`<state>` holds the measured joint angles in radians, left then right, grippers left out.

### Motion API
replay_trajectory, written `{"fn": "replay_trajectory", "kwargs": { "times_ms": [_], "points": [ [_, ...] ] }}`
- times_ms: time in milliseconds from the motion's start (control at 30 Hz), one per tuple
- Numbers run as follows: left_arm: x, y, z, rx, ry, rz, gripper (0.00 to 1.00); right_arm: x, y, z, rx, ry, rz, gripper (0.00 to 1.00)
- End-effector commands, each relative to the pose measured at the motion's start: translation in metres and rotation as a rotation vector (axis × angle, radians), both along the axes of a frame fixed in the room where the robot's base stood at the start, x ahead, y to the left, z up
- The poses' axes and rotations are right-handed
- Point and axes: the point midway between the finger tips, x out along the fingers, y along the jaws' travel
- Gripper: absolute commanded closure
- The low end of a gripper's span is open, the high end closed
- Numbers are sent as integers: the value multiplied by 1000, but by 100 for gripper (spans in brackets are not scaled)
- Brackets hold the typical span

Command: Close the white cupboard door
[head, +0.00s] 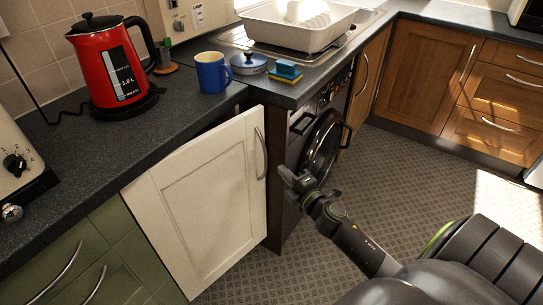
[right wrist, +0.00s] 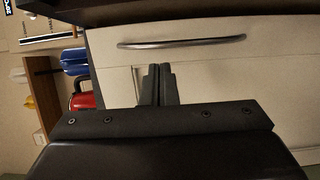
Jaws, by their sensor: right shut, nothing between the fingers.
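The white cupboard door (head: 205,195) stands partly open under the dark worktop, with a dark gap behind its top edge. Its curved metal handle (head: 261,154) is near its free right edge. In the right wrist view the door's pale face (right wrist: 215,75) fills much of the picture, with the handle (right wrist: 182,42) across the upper part. My right gripper (head: 295,178) is just right of the door's free edge, a little below the handle. Its fingers (right wrist: 158,85) are shut and empty, pointing toward the door face; I cannot tell whether they touch it. My left gripper is not in view.
A black-fronted appliance with a round door (head: 322,145) stands just right of the cupboard, close to my right arm. Green drawers (head: 85,262) adjoin on the left. A red kettle (head: 105,62) and blue mug (head: 212,73) stand on the worktop. The patterned floor (head: 385,170) is clear.

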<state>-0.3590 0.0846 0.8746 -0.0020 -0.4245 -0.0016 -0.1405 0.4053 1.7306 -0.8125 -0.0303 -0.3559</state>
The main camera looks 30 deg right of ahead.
Motion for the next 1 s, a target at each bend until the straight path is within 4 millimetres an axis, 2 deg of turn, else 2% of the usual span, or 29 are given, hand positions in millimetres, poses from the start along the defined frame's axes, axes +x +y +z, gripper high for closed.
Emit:
{"fn": "replay_trajectory", "kwargs": {
  "times_ms": [33,200,400,600,900,1000],
  "points": [
    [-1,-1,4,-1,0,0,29,11,1,4,1,-2,1,100],
    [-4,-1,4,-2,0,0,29,40,0,1,2,-1,0,100],
    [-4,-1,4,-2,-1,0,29,64,0,0,1,0,1,100],
    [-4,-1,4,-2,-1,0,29,71,0,0,2,1,1,100],
    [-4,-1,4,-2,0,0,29,71,0,0,1,0,1,100],
    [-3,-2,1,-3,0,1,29,76,-5,-1,-2,0,10,100]
  ]
}}
